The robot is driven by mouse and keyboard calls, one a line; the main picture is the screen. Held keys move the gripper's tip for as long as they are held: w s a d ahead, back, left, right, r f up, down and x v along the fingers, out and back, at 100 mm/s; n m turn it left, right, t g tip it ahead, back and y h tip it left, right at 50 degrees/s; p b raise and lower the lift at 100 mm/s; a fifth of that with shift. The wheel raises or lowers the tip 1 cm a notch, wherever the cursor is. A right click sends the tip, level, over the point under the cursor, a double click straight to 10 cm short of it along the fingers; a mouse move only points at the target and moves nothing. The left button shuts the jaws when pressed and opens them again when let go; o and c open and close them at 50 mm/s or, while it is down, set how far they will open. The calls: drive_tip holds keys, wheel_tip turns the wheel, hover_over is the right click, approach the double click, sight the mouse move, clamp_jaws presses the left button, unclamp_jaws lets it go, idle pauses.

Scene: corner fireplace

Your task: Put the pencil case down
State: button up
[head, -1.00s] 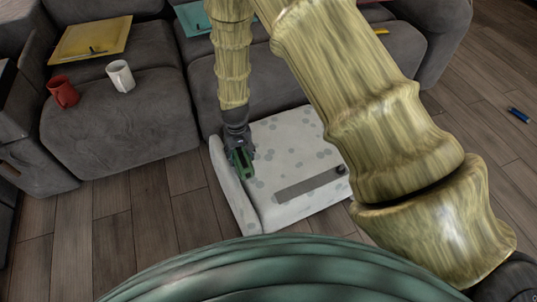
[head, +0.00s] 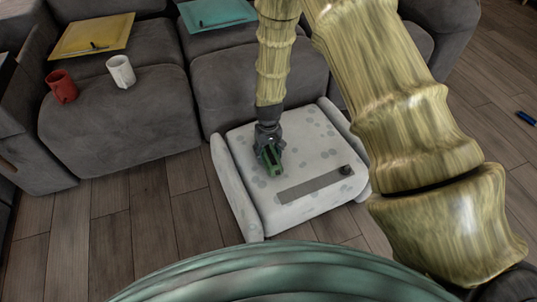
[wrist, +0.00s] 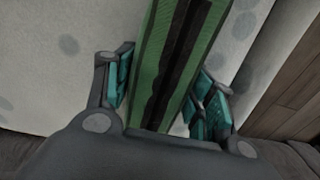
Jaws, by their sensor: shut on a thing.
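The pencil case is a long green block with a dark strip along it; it shows in the head view (head: 269,161) and large in the wrist view (wrist: 185,60). My gripper (head: 268,148) is shut on it, with teal-padded fingers on both sides in the wrist view (wrist: 165,95). The case is over the left middle part of a white, grey-spotted cushioned seat (head: 318,190). I cannot tell whether it touches the seat's surface. My gripper hides the far end of the case.
A flat grey strip (head: 308,187) and a small dark round object (head: 346,170) are on the seat's front right. Raised padded sides (head: 235,190) bound the seat. A grey sofa (head: 110,115) behind holds a red mug (head: 62,86), a white mug (head: 121,71), and yellow (head: 92,36) and teal (head: 217,13) trays.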

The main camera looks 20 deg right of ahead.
sight(269, 149)
drive_tip(key=shift+f, duration=0.1)
drive_tip(key=o, duration=1.1)
wheel_tip(269, 149, up, 12)
drive_tip(key=p, duration=0.3)
drive_tip(key=shift+p, duration=0.3)
drive_tip(key=shift+d, duration=0.1)
